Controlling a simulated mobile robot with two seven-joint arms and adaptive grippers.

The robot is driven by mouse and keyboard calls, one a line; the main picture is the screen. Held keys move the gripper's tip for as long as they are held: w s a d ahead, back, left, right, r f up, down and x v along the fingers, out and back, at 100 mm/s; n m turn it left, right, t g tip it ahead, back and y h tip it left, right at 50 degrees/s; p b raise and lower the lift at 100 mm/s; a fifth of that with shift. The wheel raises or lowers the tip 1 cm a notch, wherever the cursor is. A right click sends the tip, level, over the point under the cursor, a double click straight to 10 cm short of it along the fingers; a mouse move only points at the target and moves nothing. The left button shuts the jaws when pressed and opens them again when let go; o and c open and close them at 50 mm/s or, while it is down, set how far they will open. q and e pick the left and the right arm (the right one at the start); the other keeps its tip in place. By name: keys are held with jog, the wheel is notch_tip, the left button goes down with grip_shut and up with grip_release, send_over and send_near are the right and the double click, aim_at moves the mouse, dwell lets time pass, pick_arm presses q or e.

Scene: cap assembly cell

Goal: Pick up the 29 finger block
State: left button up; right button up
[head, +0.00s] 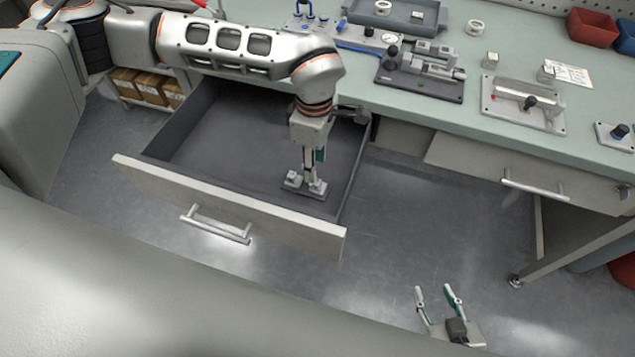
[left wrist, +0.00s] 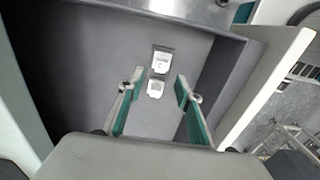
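A small grey block with pale raised pads (head: 291,184), which looks like the finger block, lies on the floor of the open drawer near its front right corner. Its number cannot be read. In the left wrist view its two pale parts (left wrist: 161,62) show one above the other, between and beyond the fingertips. My left gripper (head: 313,168) points down into the drawer above the block. In the left wrist view the left gripper (left wrist: 160,84) is open, with nothing between its teal-lined fingers. My right gripper (head: 434,289) is open and empty, low at the bottom right, away from the drawer.
The open drawer (head: 215,200) has walls around the left gripper; the rest of its floor is bare. The bench top (head: 450,110) above holds fixtures, a grey tray (head: 345,17) and red and blue bins (head: 592,27). Another drawer (head: 490,180) is at the right.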

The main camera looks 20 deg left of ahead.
aim_at(316, 186)
pick_arm(q)
notch_tip(316, 186, down, 6)
jog(key=shift+s+d+f, duration=0.1)
jog(key=shift+s, duration=0.05)
grip_shut()
